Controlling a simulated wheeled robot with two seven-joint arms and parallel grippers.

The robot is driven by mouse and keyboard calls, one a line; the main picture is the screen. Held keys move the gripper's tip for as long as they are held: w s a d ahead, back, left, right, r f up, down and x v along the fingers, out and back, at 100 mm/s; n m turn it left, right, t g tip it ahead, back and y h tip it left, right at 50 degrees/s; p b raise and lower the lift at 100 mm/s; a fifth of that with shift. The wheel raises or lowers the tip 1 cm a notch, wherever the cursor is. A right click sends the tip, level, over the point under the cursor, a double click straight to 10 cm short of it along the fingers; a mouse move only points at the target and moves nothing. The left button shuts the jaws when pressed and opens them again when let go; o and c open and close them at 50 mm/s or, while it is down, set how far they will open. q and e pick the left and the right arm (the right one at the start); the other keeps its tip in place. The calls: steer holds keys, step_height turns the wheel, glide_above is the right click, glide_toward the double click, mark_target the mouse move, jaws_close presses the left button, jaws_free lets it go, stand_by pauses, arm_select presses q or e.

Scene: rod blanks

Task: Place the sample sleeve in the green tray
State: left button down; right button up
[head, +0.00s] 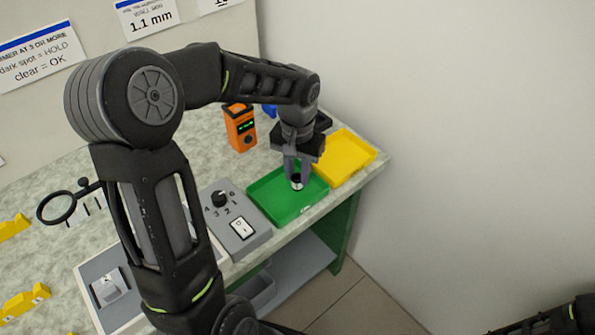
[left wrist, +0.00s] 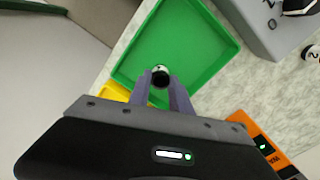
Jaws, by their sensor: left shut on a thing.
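The green tray (head: 275,207) lies near the table's right front corner, and it also shows in the left wrist view (left wrist: 205,40). My left gripper (head: 297,180) is over the tray, pointing down. It is shut on the sample sleeve (left wrist: 160,74), a small dark cylinder with a white part. The sleeve also shows between the fingertips in the head view (head: 297,183). The sleeve is over the tray's floor; I cannot tell whether it touches it. My right gripper is not in view; only part of my right arm shows at the lower right.
A yellow tray (head: 350,158) adjoins the green tray on the right. A grey box with a dial and switch (head: 240,225) stands to its left. An orange device (head: 241,130) stands behind. A ring-shaped stand (head: 57,207) and yellow pieces (head: 22,302) are at the left.

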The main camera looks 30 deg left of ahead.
arm_select(q)
steer(key=c, duration=1.2)
jaws_free()
steer(key=shift+f, duration=0.15)
step_height(320, 180, up, 12)
steer(key=shift+r, duration=0.2)
